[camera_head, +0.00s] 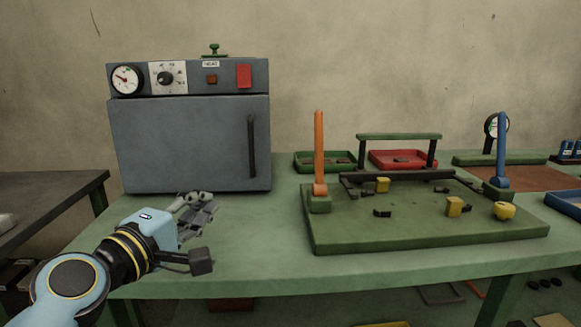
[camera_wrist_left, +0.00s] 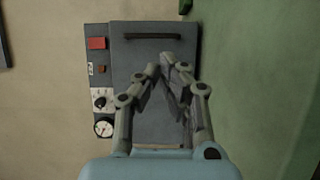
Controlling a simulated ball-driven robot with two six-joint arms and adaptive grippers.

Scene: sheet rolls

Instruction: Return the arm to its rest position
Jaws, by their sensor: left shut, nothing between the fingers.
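My left arm, light blue with black and yellow bands, comes in from the lower left in the head view. Its grey left gripper (camera_head: 203,208) is over the left part of the green table (camera_head: 260,262), in front of the grey oven (camera_head: 190,140). In the left wrist view the fingers of the left gripper (camera_wrist_left: 161,68) are bent toward each other with their tips close together, and nothing is held. The oven door (camera_wrist_left: 150,48) fills the middle behind the fingers there. My right gripper is not in view.
A green board (camera_head: 430,225) with an orange post (camera_head: 319,150), a blue post (camera_head: 502,150) and small yellow and dark pieces stands right of the arm. Green (camera_head: 312,168) and red (camera_head: 410,166) trays are behind it. A dark side table (camera_head: 50,195) is at far left.

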